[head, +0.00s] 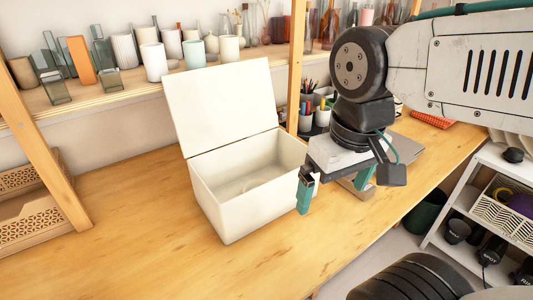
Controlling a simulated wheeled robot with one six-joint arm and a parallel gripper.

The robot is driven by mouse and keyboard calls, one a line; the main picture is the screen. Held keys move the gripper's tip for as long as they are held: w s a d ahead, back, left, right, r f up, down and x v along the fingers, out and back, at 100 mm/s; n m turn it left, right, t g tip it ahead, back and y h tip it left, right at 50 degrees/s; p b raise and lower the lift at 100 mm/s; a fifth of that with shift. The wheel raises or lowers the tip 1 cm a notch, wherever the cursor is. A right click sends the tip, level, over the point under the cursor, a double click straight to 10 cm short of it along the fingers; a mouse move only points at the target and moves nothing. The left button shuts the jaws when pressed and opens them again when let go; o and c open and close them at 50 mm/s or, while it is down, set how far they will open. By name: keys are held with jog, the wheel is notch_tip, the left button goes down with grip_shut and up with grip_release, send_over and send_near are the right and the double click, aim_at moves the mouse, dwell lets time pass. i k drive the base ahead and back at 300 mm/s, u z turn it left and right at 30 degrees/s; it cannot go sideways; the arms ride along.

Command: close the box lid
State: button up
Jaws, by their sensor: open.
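A cream-white box (226,207) stands on the wooden worktop with its opening facing up. Its lid (222,103) is raised, standing nearly upright and leaning slightly back from the rear edge. Something faint and round shows on the box floor, too unclear to name. My gripper (333,197), with teal fingers, is at the right side of the box, beside its right front corner. The fingers are apart, with one close to the box wall. I cannot tell whether it touches. The lid is clear of my gripper.
A shelf (120,100) with vases and glass pieces runs behind the lid. Wooden posts (296,60) stand behind and at the left. Pen cups (322,115) sit behind my arm. The worktop (120,235) is clear left and in front of the box.

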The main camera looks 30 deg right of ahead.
aim_at(211, 108)
jog(key=k, duration=1)
jog(key=u, duration=1.7)
jog(key=i, duration=1)
jog(key=z, duration=1.45)
